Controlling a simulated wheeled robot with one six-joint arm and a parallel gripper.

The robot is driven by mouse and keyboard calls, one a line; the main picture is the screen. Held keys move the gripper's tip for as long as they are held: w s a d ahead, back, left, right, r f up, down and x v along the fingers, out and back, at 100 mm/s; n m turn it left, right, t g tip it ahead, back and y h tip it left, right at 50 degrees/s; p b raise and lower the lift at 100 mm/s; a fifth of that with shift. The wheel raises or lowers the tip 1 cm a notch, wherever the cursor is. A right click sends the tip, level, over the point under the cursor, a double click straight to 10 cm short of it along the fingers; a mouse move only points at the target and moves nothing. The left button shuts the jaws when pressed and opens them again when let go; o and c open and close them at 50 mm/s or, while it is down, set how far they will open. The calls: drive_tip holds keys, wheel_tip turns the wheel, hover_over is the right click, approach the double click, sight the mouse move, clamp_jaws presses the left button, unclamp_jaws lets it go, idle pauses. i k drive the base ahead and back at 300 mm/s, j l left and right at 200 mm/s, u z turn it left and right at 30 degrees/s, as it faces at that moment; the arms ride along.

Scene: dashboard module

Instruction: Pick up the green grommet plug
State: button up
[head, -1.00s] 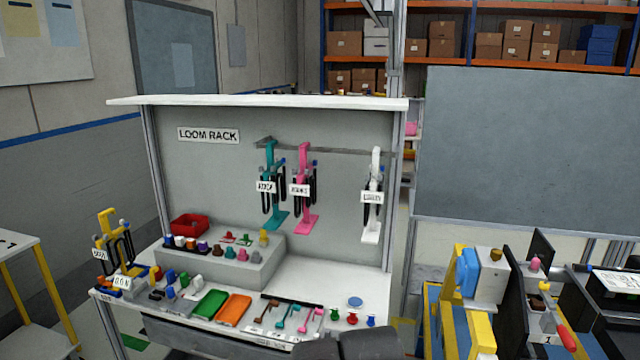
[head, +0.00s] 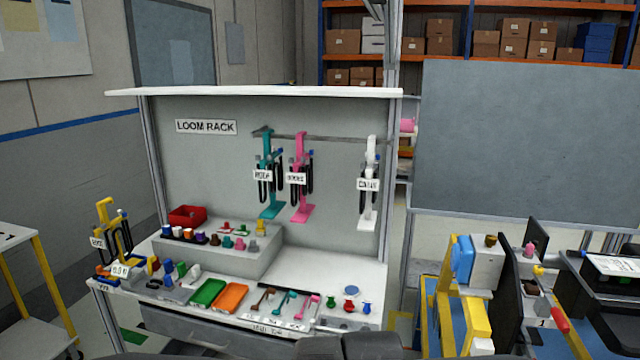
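A small green plug (head: 334,303) stands on the front right part of the loom rack's white worktop (head: 318,272). It is the left one of a short row with a red plug (head: 350,305) and a blue plug (head: 366,308). It looks upright but is small at this distance. Dark rounded parts of my own arm show at the bottom edge of the head view, in front of the bench. My gripper's fingers do not show, so its state cannot be seen.
A blue-grey disc (head: 351,290) lies just behind the plugs. Hooked tools (head: 284,300), an orange tray (head: 231,297) and a green tray (head: 207,292) lie to their left. Hanging looms (head: 300,180) are above. A yellow-framed station (head: 475,320) stands to the right.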

sight(331, 303)
drive_tip(key=k+u, duration=0.1)
drive_tip(key=i+j, duration=0.15)
drive_tip(key=i, duration=0.45)
drive_tip(key=i+j, duration=0.15)
drive_tip(key=i, duration=0.45)
